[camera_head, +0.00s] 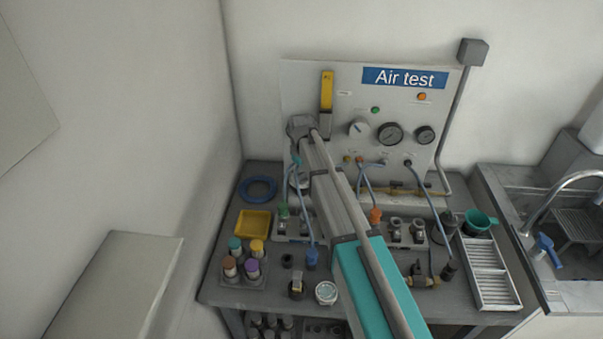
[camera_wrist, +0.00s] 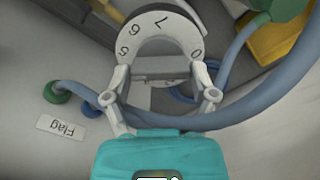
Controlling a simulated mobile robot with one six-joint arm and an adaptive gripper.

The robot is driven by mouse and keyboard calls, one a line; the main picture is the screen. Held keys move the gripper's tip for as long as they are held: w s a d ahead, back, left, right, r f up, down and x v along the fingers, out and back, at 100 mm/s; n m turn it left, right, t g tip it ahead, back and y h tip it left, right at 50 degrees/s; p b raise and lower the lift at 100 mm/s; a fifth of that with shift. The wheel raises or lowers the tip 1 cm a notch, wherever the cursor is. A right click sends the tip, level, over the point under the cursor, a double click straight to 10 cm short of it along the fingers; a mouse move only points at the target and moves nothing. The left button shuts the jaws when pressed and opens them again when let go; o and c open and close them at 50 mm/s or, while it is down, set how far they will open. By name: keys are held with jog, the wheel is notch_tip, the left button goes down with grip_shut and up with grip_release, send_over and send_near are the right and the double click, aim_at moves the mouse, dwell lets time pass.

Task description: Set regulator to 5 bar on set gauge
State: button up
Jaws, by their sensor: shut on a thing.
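My gripper (camera_wrist: 163,90) is shut on a grey knob (camera_wrist: 160,67) in the wrist view, with one finger on each side. A white dial ring (camera_wrist: 128,40) with black digits surrounds the knob; the picture is turned, and a 5, a 7 and a 0 seem legible. In the head view a pale disc (camera_head: 301,183) shows beside my arm, which hides most of it and my fingertips.
Blue hoses hang from the panel; one (camera_wrist: 235,110) passes close by my right finger in the wrist view. A white knob (camera_head: 358,127) and a yellow upright part (camera_head: 327,90) are on the panel. Fittings, capped bottles and a yellow tray (camera_head: 254,223) crowd the bench.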

aim_at(301, 174)
jog(key=shift+m, duration=1.5)
jog(key=o, duration=1)
jog(key=shift+o, duration=0.2)
jog(key=shift+n, duration=0.4)
jog(key=shift+n, duration=1.1)
notch_tip(301, 174, up, 14)
jog(key=p, duration=1.3)
jog(key=shift+p, duration=0.4)
jog(key=shift+f, duration=0.1)
